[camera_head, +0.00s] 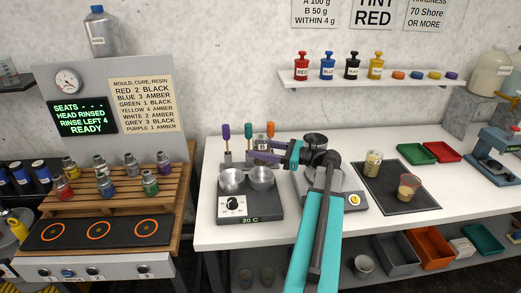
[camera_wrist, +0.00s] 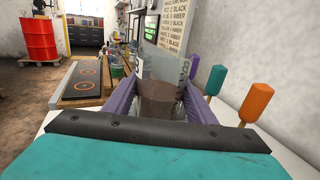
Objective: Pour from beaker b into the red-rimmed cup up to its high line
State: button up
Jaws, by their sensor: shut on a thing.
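My gripper (camera_head: 262,152) is shut on a clear beaker (camera_wrist: 158,98) with brown contents, seen between the purple fingers in the wrist view. I cannot read a letter on it, so I cannot tell that it is beaker b. In the head view the gripper is above and behind the two steel bowls on the hotplate, and the beaker is largely hidden by the fingers. A cup (camera_head: 409,187) with a reddish rim and tan contents stands on the dark mat at the right, well away from my gripper. Its high line is too small to make out.
A pale yellow cup (camera_head: 373,163) stands on the same mat (camera_head: 396,204). The hotplate (camera_head: 250,207) reads 20 C. Purple, green and orange-handled tools (camera_head: 271,131) stand close to my gripper. Green (camera_head: 416,153) and red trays (camera_head: 442,151) lie behind the mat.

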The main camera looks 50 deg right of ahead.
jog(key=shift+w+a, duration=0.4)
jog(key=w+a+f+n+g+y, duration=0.2)
jog(key=w+a+f, duration=0.1)
jog(key=a, duration=1.1)
jog(key=w+a+f+n+g+y, duration=0.2)
jog(key=w+a, duration=0.3)
jog(key=a, duration=1)
jog(key=w+a+f+n+g+y, duration=0.2)
jog(key=w+a+f+y, duration=0.1)
jog(key=a, duration=1.2)
jog(key=shift+w+a+f+b, duration=0.15)
jog(key=shift+w+f, duration=0.1)
jog(key=shift+f, duration=0.2)
jog(key=shift+w+a+f+b, duration=0.1)
jog(key=shift+w+f+b, duration=0.1)
jog(key=shift+f, duration=0.2)
jog(key=shift+w+d+m+t+h, duration=0.3)
jog(key=shift+w+d, duration=0.05)
jog(key=shift+d, duration=0.05)
jog(key=shift+s, duration=0.15)
